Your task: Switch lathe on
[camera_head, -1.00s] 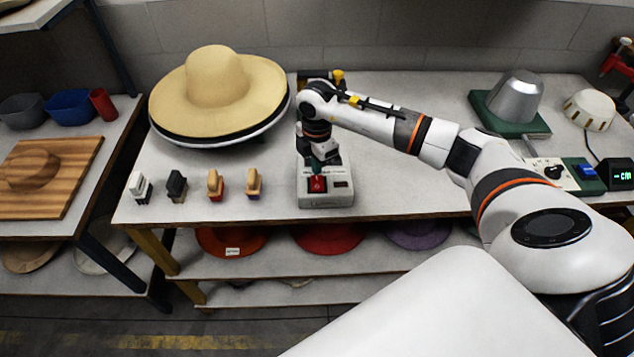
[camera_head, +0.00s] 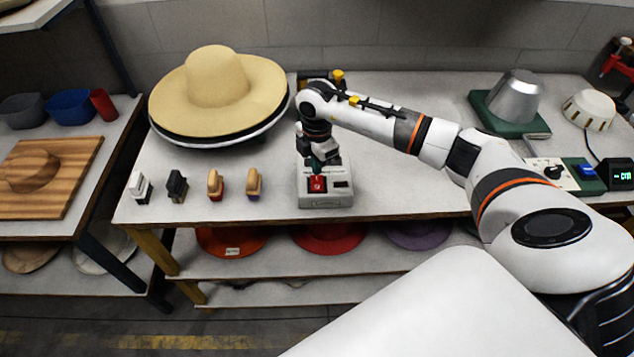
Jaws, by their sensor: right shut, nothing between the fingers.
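A grey control box (camera_head: 326,200) stands near the front edge of the table, with a red switch (camera_head: 317,184) on its top front and a dark rocker or window to the right of it. My right gripper (camera_head: 318,171) points down over the box, its fingers shut and empty, with the tips at the rear edge of the red switch. I cannot tell whether they touch it. The lathe's body is partly hidden behind my right arm. A large straw hat (camera_head: 217,80) lies on a round plate to the left of the arm. My left gripper is not in view.
Several small brushes (camera_head: 176,187) stand in a row left of the box. A metal hat form (camera_head: 515,97) on a green base and a panel with a knob (camera_head: 553,172) are at the right. The table between is bare.

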